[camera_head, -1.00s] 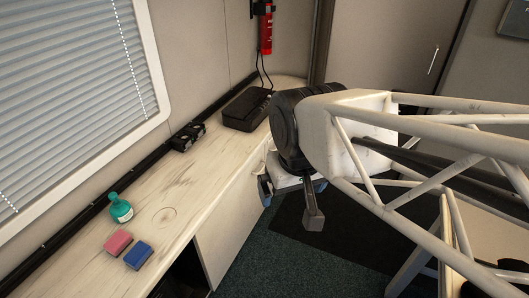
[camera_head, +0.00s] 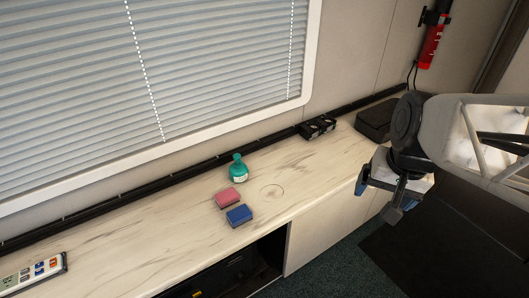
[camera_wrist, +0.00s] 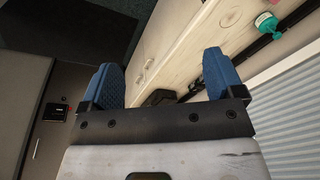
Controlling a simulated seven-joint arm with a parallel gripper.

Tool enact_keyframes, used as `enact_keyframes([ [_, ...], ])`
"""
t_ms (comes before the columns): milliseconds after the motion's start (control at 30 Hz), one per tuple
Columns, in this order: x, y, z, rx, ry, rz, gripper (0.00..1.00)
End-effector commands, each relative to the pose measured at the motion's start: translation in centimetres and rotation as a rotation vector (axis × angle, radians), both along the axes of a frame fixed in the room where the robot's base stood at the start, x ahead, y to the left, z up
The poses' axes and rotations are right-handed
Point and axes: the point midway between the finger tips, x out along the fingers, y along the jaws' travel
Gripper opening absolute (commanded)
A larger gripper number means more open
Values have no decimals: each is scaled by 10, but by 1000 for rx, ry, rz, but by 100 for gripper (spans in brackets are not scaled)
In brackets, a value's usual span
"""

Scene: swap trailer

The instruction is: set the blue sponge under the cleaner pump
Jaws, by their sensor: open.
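In the head view the blue sponge (camera_head: 239,215) lies on the wooden counter (camera_head: 130,245), near its front edge. A pink sponge (camera_head: 228,197) lies beside it, behind and slightly left. The green cleaner pump bottle (camera_head: 238,168) stands upright behind the pink sponge; it also shows at the top right of the wrist view (camera_wrist: 265,22). My gripper (camera_head: 379,198) is right of these things, off the counter's front edge and well apart from the sponges. In the wrist view its two blue fingers (camera_wrist: 162,78) are spread, with nothing between them.
A black box (camera_head: 377,120) and a small black device (camera_head: 317,127) stand toward the counter's right end. A remote-like device (camera_head: 33,272) lies at the far left. A faint ring (camera_head: 272,191) marks clear counter right of the sponges. An open compartment (camera_head: 245,275) lies below.

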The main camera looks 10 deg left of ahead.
Motion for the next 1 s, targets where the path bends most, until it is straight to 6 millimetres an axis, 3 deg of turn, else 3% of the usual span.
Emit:
enact_keyframes([
  [567,94,95,-61,125,169,-169,87],
  [1000,145,181,-132,171,307,-321,87],
])
